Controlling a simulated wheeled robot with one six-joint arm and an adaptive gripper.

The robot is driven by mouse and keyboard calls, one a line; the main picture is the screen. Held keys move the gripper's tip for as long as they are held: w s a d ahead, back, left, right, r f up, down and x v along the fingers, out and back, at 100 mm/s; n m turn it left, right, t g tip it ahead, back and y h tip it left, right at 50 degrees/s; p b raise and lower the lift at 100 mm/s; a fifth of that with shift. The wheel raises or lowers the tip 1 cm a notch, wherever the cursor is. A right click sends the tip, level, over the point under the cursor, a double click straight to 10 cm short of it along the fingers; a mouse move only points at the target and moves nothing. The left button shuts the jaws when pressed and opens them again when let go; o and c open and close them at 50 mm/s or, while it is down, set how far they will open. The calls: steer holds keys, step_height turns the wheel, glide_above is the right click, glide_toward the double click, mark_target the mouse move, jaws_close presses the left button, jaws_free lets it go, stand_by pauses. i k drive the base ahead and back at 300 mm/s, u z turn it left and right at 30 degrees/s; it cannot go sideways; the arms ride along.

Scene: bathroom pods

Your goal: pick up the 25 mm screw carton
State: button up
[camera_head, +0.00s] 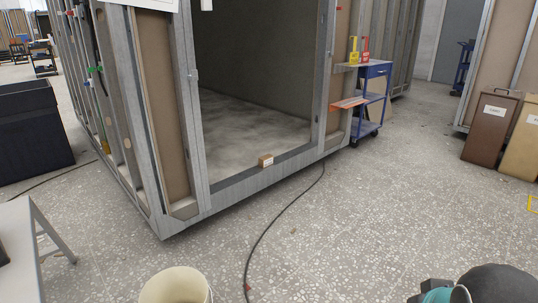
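A small brown carton (266,161) with a pale label on its front sits on the metal sill (240,184) of the pod's doorway, near the middle of the picture. It looks upright, and nothing touches it from above. The label is too small to read, so I cannot confirm the 25 mm size.
A black cable (262,236) runs across the speckled floor from the sill. A blue trolley (372,100) stands right of the doorway. A cream round container (176,286) is at the bottom edge, and a grey table (22,232) at left. Floor before the sill is mostly clear.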

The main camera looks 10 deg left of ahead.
mark_target(267, 160)
steer(key=i, duration=2.75)
steer(key=u, duration=1)
steer(key=i, duration=1)
steer(key=z, duration=0.3)
